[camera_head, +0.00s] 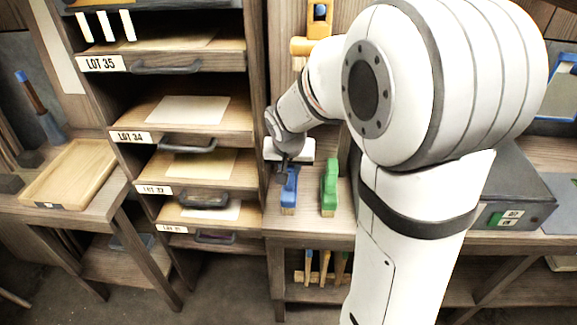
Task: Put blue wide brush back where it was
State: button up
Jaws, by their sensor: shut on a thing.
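The blue wide brush (289,192) is upright at the left end of the bench, with a tan lower edge. My gripper (288,173) is at its top and shut on it. The fingertips are small and partly dark in this view. I cannot tell whether the brush's lower edge touches the bench top or hangs just above it.
A green brush (329,188) stands close to the right of the blue one. A shelf rack (255,110) with labelled drawers is just left. A dark box (515,185) is at the right. A wooden tray (72,172) sits on the left table.

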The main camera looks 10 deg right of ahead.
jog(key=o, duration=1)
jog(key=shift+c, duration=0.2)
jog(key=shift+r+p, duration=0.3)
jog(key=v, duration=1.1)
jog(key=s+f+n+g, duration=0.1)
jog(key=s+f, duration=0.1)
jog(key=s, duration=0.6)
jog(key=s+f+n+g+y, duration=0.1)
jog(key=s+f+n, duration=0.1)
jog(key=s, duration=0.7)
jog(key=shift+d+f+n, duration=0.3)
jog(key=shift+d, duration=0.15)
jog(key=shift+p, duration=0.3)
